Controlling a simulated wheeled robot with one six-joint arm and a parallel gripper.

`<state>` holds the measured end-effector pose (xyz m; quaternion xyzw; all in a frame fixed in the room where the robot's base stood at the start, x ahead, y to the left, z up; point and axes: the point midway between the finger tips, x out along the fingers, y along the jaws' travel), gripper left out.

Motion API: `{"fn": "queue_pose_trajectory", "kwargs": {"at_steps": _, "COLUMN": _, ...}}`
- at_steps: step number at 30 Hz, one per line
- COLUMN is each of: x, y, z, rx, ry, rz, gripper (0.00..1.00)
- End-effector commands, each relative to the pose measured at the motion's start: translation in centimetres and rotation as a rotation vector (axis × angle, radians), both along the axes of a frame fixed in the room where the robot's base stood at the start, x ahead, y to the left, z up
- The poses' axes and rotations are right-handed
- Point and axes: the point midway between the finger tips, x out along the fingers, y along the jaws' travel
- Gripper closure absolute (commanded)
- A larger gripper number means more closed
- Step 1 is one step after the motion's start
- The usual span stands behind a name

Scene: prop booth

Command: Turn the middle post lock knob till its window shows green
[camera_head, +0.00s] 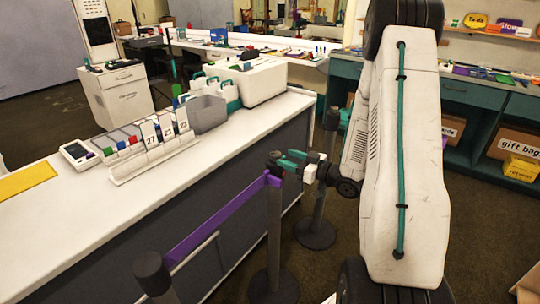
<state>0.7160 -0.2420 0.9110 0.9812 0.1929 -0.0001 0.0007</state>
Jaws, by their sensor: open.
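The middle post (275,225) is a dark grey upright on a round base, beside the counter's front. A purple belt (222,222) runs from its head down-left to the nearest post (154,276). My gripper (280,165), with teal fingers, is open at the head of the middle post, coming from the right. The lock knob and its window are too small and too covered by the fingers to make out, so I cannot tell the window's colour or whether the fingers touch the knob.
A third post (321,200) stands behind, close to my wrist. The long white counter (75,240) holds a card rack (152,157), a grey bin (206,114) and a card reader (79,154). Teal shelving (480,105) stands at the right. Brown floor lies open between.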

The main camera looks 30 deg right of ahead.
Motion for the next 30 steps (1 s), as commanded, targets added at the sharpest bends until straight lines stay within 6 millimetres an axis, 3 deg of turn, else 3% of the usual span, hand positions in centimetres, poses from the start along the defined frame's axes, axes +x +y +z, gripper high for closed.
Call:
{"fn": "queue_pose_trajectory", "kwargs": {"at_steps": 9, "x": 4.5, "y": 2.0, "z": 0.0, "rx": 0.001, "ry": 0.000, "rz": 0.004, "gripper": 0.44}}
{"fn": "queue_pose_trajectory", "kwargs": {"at_steps": 21, "x": 5.5, "y": 2.3, "z": 0.0, "rx": 0.001, "ry": 0.000, "rz": 0.002, "gripper": 0.44}}
{"fn": "queue_pose_trajectory", "kwargs": {"at_steps": 26, "x": 5.4, "y": 2.3, "z": 0.0, "rx": 0.001, "ry": 0.000, "rz": 0.002, "gripper": 0.86}}
{"fn": "queue_pose_trajectory", "kwargs": {"at_steps": 30, "x": 5.4, "y": 2.0, "z": 0.0, "rx": 0.001, "ry": 0.000, "rz": 0.002, "gripper": 0.87}}
